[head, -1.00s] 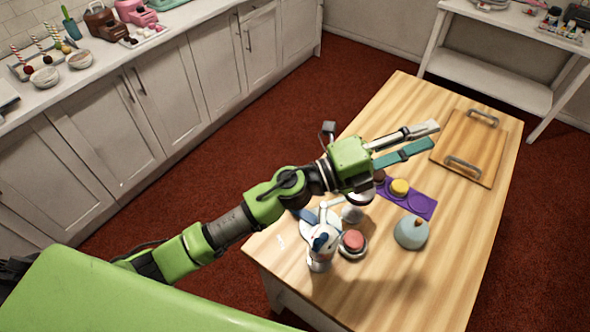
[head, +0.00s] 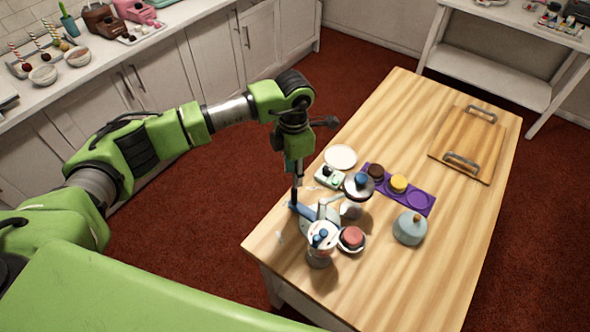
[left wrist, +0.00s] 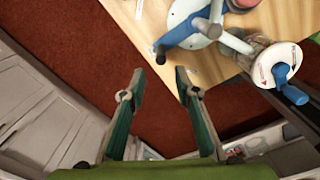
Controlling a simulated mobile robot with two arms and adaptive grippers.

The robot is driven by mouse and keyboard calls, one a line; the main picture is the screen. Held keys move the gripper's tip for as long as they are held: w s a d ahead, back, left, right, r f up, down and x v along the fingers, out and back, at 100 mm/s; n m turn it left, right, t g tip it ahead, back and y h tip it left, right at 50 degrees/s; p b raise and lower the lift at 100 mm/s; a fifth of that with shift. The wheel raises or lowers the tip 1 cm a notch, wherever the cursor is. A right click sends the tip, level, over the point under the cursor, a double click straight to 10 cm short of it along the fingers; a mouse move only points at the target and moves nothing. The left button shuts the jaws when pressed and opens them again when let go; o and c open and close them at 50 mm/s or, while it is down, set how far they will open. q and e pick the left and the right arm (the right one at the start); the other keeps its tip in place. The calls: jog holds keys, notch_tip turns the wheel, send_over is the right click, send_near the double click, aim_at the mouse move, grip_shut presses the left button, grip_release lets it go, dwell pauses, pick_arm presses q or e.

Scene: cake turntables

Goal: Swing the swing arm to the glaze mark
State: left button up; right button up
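A blue-and-white device with pale rod-like arms (head: 325,209) stands near the table's left edge. My left gripper (head: 296,195) points down beside the device. In the left wrist view its fingers (left wrist: 158,85) are apart with nothing between them. My right gripper is not in view.
A white-topped pot with a blue crank (head: 320,240) and a pink cake on a small stand (head: 351,237) are close by. A purple tray (head: 419,201), blue-grey dome (head: 410,229) and wooden board (head: 467,147) lie to the right. The table's front right is clear.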

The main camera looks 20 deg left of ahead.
aim_at(294, 190)
pick_arm(q)
notch_tip(294, 190, down, 8)
jog(key=b, duration=0.4)
jog(key=shift+f, duration=0.25)
grip_shut()
jog(key=shift+r, duration=0.1)
jog(key=s+p, duration=0.1)
jog(key=s, duration=0.1)
jog(key=shift+s+a+p, duration=0.2)
jog(key=shift+s+p, duration=0.1)
jog(key=shift+p, duration=0.05)
jog(key=shift+s+r, duration=0.1)
